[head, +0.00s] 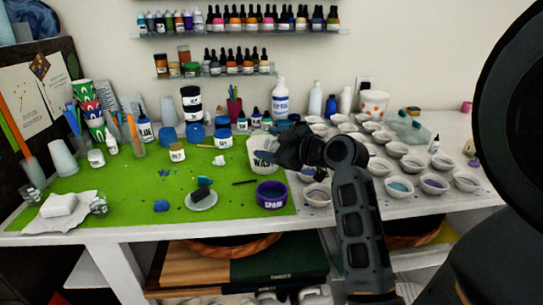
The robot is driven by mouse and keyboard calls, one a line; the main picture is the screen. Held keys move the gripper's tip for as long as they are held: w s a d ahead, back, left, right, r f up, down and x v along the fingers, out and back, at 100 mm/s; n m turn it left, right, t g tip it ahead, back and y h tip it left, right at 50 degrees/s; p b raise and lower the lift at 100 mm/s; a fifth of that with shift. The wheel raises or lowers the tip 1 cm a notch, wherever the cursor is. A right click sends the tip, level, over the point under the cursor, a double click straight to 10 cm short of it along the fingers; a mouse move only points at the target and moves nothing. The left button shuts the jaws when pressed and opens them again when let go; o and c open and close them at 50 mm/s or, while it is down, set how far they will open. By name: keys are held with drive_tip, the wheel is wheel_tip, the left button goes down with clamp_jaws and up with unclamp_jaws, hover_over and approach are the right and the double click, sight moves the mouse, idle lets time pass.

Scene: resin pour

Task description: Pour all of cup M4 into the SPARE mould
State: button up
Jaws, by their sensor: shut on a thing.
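The SPARE mould (271,196) is a round purple pot on the front right part of the green mat, its label facing me. My gripper (284,148) is black and is above the mat's right side, behind the mould and close to the right of the white WASTE cup (259,158). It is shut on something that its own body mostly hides. I cannot read a label on the held thing, so I cannot tell if it is cup M4. A small cup with a white label (177,154) stands left of the WASTE cup, its writing too small to read surely.
Many small white bowls (398,188) crowd the table's right. Bottle shelves (220,74) hang behind.

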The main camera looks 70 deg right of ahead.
drive_tip(key=n+b, duration=0.1)
drive_tip(key=b, duration=0.2)
drive_tip(key=f+n+t+h+b, duration=0.1)
drive_tip(key=n+b, duration=0.1)
drive_tip(key=b, duration=0.2)
drive_tip(key=shift+a+h, duration=0.3)
drive_tip(key=shift+r+t+b, duration=0.1)
drive_tip(key=shift+t+b, duration=0.2)
drive_tip(key=shift+b, duration=0.1)
drive_tip(key=shift+r+p, duration=0.2)
drive_tip(key=shift+p, duration=0.1)
drive_tip(key=shift+f, duration=0.1)
drive_tip(key=shift+a+f+n+t+h+b, duration=0.2)
drive_tip(key=shift+n+b, duration=0.45)
drive_tip(key=shift+b, duration=1.1)
drive_tip(key=shift+a+f+n+t+h+b, duration=0.2)
drive_tip(key=shift+n+b, duration=0.45)
drive_tip(key=shift+b, duration=1.05)
drive_tip(key=shift+a+f+n+t+b, duration=0.2)
drive_tip(key=shift+n+t+b, duration=0.4)
drive_tip(key=shift+b, duration=1.45)
drive_tip(key=shift+a+f+n+t+b, duration=0.1)
drive_tip(key=shift+f+n+t+b, duration=0.2)
drive_tip(key=shift+n+b, duration=1.25)
drive_tip(key=shift+a+f+n+t+b, duration=0.15)
drive_tip(key=shift+t+b, duration=0.35)
drive_tip(key=shift+b, duration=2.1)
